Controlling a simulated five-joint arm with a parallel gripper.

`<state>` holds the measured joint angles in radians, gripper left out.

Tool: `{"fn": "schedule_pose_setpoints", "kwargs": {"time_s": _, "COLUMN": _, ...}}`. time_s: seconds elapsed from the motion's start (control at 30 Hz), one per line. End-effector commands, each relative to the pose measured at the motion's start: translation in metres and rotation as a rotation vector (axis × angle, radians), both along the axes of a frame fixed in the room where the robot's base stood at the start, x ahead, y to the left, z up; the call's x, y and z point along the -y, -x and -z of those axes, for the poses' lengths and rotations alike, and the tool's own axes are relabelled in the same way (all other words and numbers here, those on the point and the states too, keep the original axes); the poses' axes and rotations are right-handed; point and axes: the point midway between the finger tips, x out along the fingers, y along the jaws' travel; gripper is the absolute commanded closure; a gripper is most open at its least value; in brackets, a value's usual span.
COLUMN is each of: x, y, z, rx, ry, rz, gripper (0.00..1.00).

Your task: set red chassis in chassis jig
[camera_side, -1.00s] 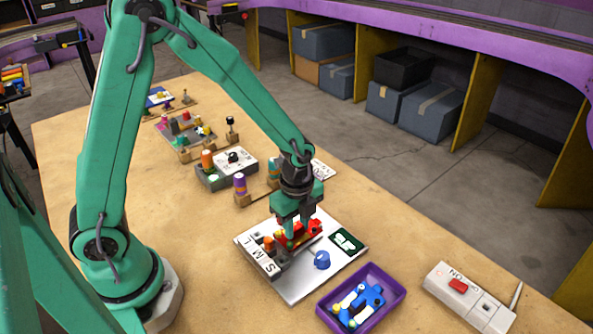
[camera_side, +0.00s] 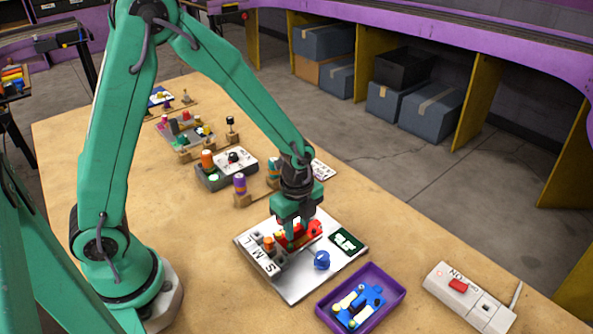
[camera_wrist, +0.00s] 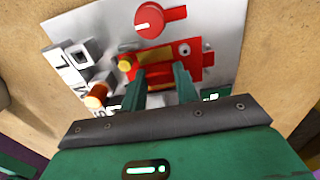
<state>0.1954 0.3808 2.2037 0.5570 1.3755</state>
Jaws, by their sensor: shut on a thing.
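My gripper (camera_wrist: 162,84) is shut on the red chassis (camera_wrist: 168,60), seen from above in the wrist view between and beyond the two green fingers. In the side view the red chassis (camera_side: 314,229) shows on both sides of the fingers, low over the silver plate (camera_side: 300,289). The chassis jig appears to be the fixture on this plate, largely hidden under the chassis and gripper. I cannot tell whether the chassis rests fully in it. A yellow round part (camera_wrist: 124,62) is at the chassis's left end in the wrist view.
The plate carries grey slot blocks marked S, M, L, an orange peg (camera_wrist: 97,95), a blue knob (camera_side: 322,260) and a green label (camera_side: 346,242). A purple tray (camera_side: 391,308) with blue parts and a white switch box (camera_side: 470,298) stand to the right.

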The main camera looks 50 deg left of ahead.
Motion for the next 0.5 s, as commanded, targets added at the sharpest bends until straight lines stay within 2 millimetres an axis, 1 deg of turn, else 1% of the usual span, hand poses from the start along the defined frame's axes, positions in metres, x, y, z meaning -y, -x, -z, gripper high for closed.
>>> {"fn": "schedule_pose_setpoints", "kwargs": {"time_s": 0.1, "x": 0.0, "y": 0.0, "z": 0.0, "rx": 0.0, "ry": 0.0, "rz": 0.0, "gripper": 0.95}}
{"fn": "schedule_pose_setpoints", "kwargs": {"time_s": 0.13, "x": 0.0, "y": 0.0, "z": 0.0, "rx": 0.0, "ry": 0.0, "rz": 0.0, "gripper": 0.66}}
{"fn": "schedule_pose_setpoints", "kwargs": {"time_s": 0.23, "x": 0.0, "y": 0.0, "z": 0.0, "rx": 0.0, "ry": 0.0, "rz": 0.0, "gripper": 0.46}}
{"fn": "schedule_pose_setpoints", "kwargs": {"time_s": 0.27, "x": 0.0, "y": 0.0, "z": 0.0, "rx": 0.0, "ry": 0.0, "rz": 0.0, "gripper": 0.44}}
{"fn": "schedule_pose_setpoints", "kwargs": {"time_s": 0.5, "x": 0.0, "y": 0.0001, "z": 0.0, "rx": 0.0, "ry": 0.0, "rz": 0.0, "gripper": 0.44}}
